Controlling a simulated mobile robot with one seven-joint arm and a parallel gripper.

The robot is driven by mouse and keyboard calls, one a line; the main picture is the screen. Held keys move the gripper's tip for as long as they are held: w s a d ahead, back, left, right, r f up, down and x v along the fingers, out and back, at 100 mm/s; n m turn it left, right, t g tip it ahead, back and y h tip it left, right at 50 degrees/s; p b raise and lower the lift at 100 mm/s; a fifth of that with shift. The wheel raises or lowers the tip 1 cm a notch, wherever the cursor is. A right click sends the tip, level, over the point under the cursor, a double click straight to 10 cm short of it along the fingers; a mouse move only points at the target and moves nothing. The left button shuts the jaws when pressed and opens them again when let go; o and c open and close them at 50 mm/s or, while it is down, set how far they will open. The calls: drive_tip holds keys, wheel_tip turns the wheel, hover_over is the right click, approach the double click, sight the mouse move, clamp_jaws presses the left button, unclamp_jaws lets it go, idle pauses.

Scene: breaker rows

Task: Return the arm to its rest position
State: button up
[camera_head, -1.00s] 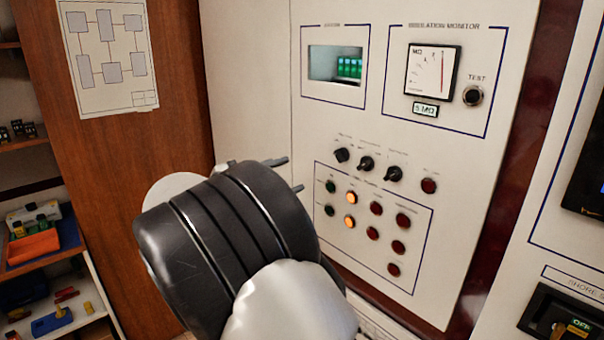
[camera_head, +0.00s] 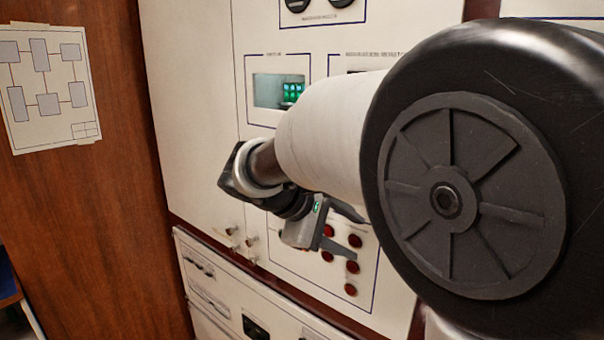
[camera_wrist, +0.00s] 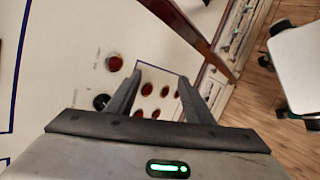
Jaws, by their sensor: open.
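My gripper (camera_head: 352,229) is in front of the white panel (camera_head: 190,120) in the head view, its two fingers apart and nothing between them. My arm crosses the right half of that view and hides much of the panel. In the wrist view my gripper (camera_wrist: 158,95) shows two dark fingers spread apart, with the panel's red buttons (camera_wrist: 147,89) visible between them. I cannot tell how far the fingertips are from the panel.
A lit display window (camera_head: 268,90) with green digits is on the panel. A lower cabinet (camera_head: 205,290) runs below. A wooden wall with a paper diagram (camera_head: 47,85) is at left. A pale chair (camera_wrist: 295,65) stands on the wooden floor in the wrist view.

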drive_tip(key=s+d+m+y, duration=0.2)
drive_tip(key=s+m, duration=0.2)
drive_tip(key=s, duration=0.3)
drive_tip(key=s+d+f+m+y, duration=0.1)
drive_tip(key=s+d+m+y, duration=0.1)
drive_tip(key=s, duration=0.6)
drive_tip(key=s+d+m+y+p, duration=0.1)
drive_tip(key=s+d+m+y, duration=0.1)
drive_tip(key=s+m+y, duration=0.2)
drive_tip(key=s+m, duration=0.1)
drive_tip(key=s, duration=0.2)
drive_tip(key=shift+s+f+m, duration=0.2)
drive_tip(key=shift+f+m, duration=0.1)
drive_tip(key=shift+m, duration=0.1)
